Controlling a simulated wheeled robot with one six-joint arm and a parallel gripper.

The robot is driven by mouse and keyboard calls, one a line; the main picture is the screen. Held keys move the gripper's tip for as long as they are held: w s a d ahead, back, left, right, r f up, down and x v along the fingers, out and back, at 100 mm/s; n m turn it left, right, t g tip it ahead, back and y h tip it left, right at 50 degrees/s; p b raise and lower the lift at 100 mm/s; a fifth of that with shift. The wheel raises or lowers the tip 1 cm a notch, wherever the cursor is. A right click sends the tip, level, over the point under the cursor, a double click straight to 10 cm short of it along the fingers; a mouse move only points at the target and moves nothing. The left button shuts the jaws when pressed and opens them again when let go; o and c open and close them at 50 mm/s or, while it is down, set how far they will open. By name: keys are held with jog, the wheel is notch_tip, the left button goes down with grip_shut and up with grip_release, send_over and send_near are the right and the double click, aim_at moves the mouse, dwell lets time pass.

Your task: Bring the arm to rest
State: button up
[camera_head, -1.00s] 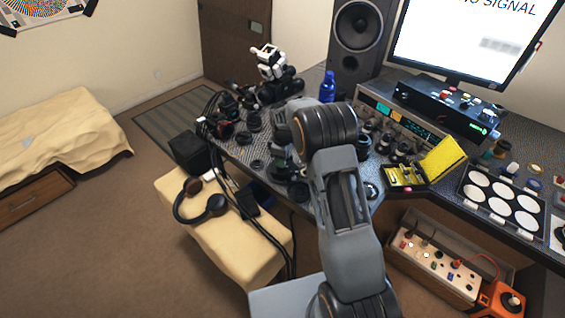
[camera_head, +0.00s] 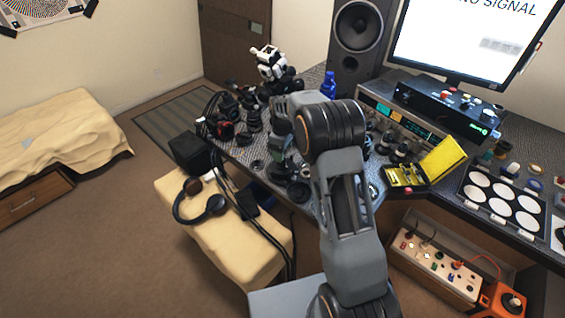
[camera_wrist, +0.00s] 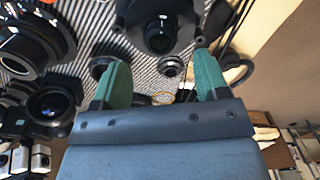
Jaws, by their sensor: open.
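My gripper (camera_wrist: 162,85) shows in the wrist view with its two green fingers apart and nothing between them. It points over the grey patterned desk top, with dark lens parts beyond the fingertips. A dark round lens part (camera_wrist: 160,33) lies ahead of the fingers, and a smaller ring (camera_wrist: 171,67) shows in the gap. In the head view my arm rises from the bottom over the desk edge, bent at its elbow, and hides most of the gripper.
Lens parts and a white-and-black device (camera_head: 268,62) crowd the desk's left part. A blue bottle (camera_head: 328,85), a speaker (camera_head: 358,38) and a yellow-lidded case (camera_head: 441,158) stand nearby. Headphones (camera_head: 216,204) lie on a cream bench (camera_head: 215,240). The floor at left is clear.

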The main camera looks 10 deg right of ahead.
notch_tip(320, 180, up, 9)
jog(key=s+r+m+t, duration=0.1)
jog(key=s+m, duration=0.4)
jog(key=s, duration=0.9)
jog(key=s+r+m+t+p, duration=0.1)
jog(key=s+r+m, duration=0.3)
jog(key=s, duration=1)
jog(key=shift+s+a+m+t, duration=0.15)
jog(key=shift+s+m+t, duration=0.25)
jog(key=shift+m+t, duration=0.25)
jog(key=shift+r, duration=0.65)
jog(key=shift+c, duration=0.4)
